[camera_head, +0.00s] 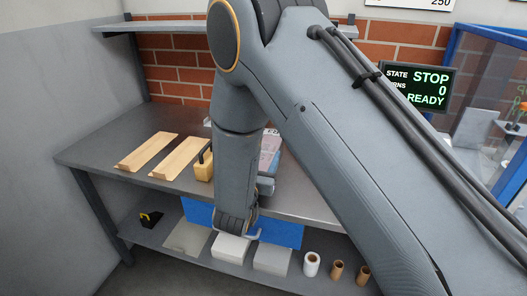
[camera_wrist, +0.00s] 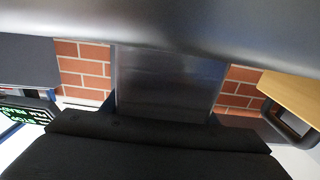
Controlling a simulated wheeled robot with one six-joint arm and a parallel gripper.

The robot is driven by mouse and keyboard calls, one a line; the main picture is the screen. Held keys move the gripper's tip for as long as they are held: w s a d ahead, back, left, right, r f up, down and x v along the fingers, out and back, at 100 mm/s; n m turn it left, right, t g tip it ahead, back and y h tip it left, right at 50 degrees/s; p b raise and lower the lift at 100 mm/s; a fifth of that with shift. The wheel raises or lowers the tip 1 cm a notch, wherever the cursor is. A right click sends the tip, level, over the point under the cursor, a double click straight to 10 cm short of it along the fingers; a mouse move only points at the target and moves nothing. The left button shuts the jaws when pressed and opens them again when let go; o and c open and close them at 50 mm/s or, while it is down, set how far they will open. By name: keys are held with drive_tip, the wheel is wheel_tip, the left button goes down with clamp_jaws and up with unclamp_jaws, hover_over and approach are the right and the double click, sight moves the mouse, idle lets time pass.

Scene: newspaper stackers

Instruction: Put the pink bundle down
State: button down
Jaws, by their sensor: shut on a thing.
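The pink bundle (camera_head: 271,148) shows only in part in the head view, as a pinkish, printed strip over the grey workbench, just right of my forearm. My arm hides the rest of it. My gripper (camera_head: 266,184) shows as a small grey part beside the forearm, close to the bundle's near end. It is shut on the bundle; its fingertips are mostly hidden. I cannot tell whether the bundle touches the bench top (camera_head: 105,157). In the wrist view, dark and grey surfaces fill most of the picture, and no pink shows.
Two wooden boards (camera_head: 146,152) (camera_head: 178,157) and a yellow block with a black handle (camera_head: 203,168) lie on the bench to the left. A shelf below holds white stacks (camera_head: 231,248) and several rolls (camera_head: 311,264). A screen (camera_head: 421,89) reads STOP, 0, READY.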

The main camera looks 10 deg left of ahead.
idle(0.3)
drive_tip(key=c, duration=0.7)
unclamp_jaws()
drive_tip(key=shift+f, duration=0.15)
drive_tip(key=shift+o, duration=0.3)
drive_tip(key=s, duration=0.4)
drive_tip(key=s+b, duration=0.1)
drive_tip(key=s, duration=0.2)
drive_tip(key=s+a, duration=0.1)
drive_tip(key=s, duration=0.3)
drive_tip(key=shift+s+b, duration=0.3)
drive_tip(key=shift+s, duration=0.05)
drive_tip(key=shift+w+b, duration=0.2)
drive_tip(key=shift+b, duration=0.15)
drive_tip(key=w+b, duration=0.1)
drive_tip(key=w, duration=0.1)
drive_tip(key=w+b, duration=0.1)
drive_tip(key=shift+w+f+b, duration=0.4)
drive_tip(key=shift+w+d+r+p, duration=0.1)
drive_tip(key=shift+w+d+p, duration=0.1)
drive_tip(key=shift+w, duration=0.9)
drive_tip(key=shift+w+d+r+p, duration=0.1)
drive_tip(key=shift+w+p, duration=0.1)
drive_tip(key=shift+w, duration=0.95)
drive_tip(key=shift+w+d+p, duration=0.15)
drive_tip(key=shift+w+p, duration=0.05)
drive_tip(key=shift+w, duration=0.9)
